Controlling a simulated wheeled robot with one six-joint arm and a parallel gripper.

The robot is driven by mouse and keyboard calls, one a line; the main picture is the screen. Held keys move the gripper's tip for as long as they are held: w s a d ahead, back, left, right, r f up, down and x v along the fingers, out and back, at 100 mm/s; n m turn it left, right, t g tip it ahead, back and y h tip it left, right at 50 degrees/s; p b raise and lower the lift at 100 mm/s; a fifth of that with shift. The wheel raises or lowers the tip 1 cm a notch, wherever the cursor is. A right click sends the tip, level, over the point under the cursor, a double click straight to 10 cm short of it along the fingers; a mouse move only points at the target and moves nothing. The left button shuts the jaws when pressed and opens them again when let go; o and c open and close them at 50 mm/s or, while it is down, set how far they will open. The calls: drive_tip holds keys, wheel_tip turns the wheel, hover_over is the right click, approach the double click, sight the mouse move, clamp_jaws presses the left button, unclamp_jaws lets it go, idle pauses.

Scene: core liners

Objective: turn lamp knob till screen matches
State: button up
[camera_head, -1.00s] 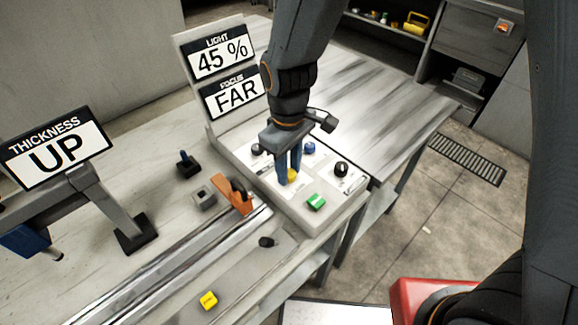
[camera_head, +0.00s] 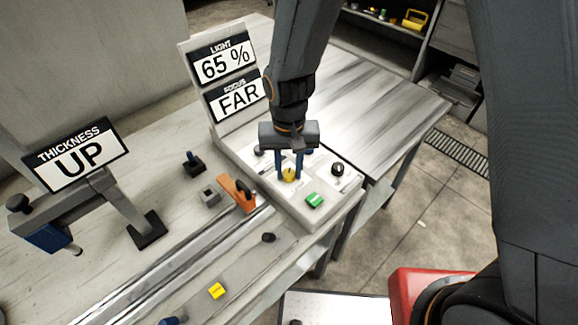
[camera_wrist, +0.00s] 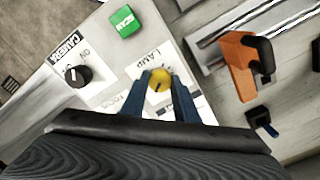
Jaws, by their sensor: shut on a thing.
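The yellow lamp knob (camera_head: 289,175) sits on the sloped control panel (camera_head: 312,222). My gripper (camera_head: 291,174) comes down from above with its two blue fingers on either side of the knob, shut on it. In the wrist view the knob (camera_wrist: 158,88) shows between the fingertips, with a dark mark on its top and a LAMP label beside it. The light screen (camera_head: 223,62) reads 65 %. The focus screen (camera_head: 237,97) below it reads FAR.
A green button (camera_head: 314,200) and a black camera knob (camera_head: 338,169) are close by on the panel. An orange clamp (camera_head: 238,193) stands at the rail. The thickness screen (camera_head: 76,158) reads UP.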

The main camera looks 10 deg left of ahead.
sight(289, 173)
drive_tip(key=shift+w+a+r+m, duration=0.1)
drive_tip(key=shift+w+m, duration=0.05)
drive_tip(key=shift+m, duration=0.45)
drive_tip(key=o, duration=1.1)
drive_tip(key=shift+c, duration=0.2)
drive_tip(key=shift+r+b, duration=0.7)
drive_tip(key=shift+r, duration=3.15)
